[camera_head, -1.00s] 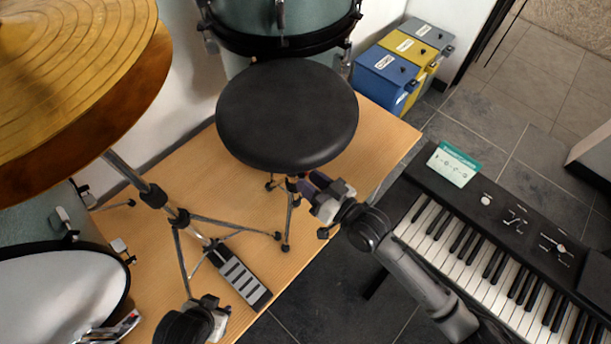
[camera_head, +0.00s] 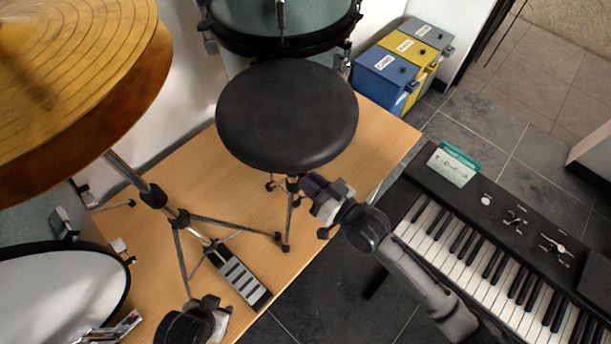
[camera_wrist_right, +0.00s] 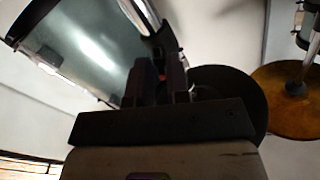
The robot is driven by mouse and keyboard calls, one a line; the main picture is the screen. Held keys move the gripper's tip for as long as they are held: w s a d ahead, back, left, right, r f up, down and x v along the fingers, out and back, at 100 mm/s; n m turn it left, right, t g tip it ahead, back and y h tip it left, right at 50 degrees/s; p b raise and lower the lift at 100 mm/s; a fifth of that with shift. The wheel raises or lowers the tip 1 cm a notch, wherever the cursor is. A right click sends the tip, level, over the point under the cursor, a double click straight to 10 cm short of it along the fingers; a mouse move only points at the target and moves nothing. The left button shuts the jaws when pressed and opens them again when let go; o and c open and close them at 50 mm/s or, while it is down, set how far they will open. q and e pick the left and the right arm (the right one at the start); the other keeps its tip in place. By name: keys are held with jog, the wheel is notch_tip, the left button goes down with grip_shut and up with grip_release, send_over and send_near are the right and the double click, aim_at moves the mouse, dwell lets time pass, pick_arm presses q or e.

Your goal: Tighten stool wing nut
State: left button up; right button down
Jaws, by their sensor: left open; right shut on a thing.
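The stool has a round black seat (camera_head: 287,115) and a metal tripod base (camera_head: 289,215) standing on the wooden platform. My right gripper (camera_head: 308,183) is at the stool's post, just under the front edge of the seat. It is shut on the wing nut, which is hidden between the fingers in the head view. In the right wrist view my right gripper's fingers (camera_wrist_right: 160,82) are close together, with a small red spot between them; the nut's shape cannot be made out. My left gripper (camera_head: 213,303) is open and empty at the bottom, away from the stool.
A cymbal (camera_head: 75,85) on a tripod stand and a pedal (camera_head: 240,281) are left of the stool. A drum (camera_head: 280,25) stands behind it. A keyboard (camera_head: 500,255) with a green-and-white card (camera_head: 455,165) is at the right. Blue, yellow and grey boxes (camera_head: 385,80) stand at the back right.

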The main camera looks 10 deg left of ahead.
jog(key=m+p, duration=0.1)
jog(key=m, duration=0.3)
jog(key=shift+m+p, duration=0.35)
jog(key=shift+m, duration=0.05)
jog(key=m+p, duration=0.1)
jog(key=m, duration=0.3)
jog(key=shift+m, duration=0.4)
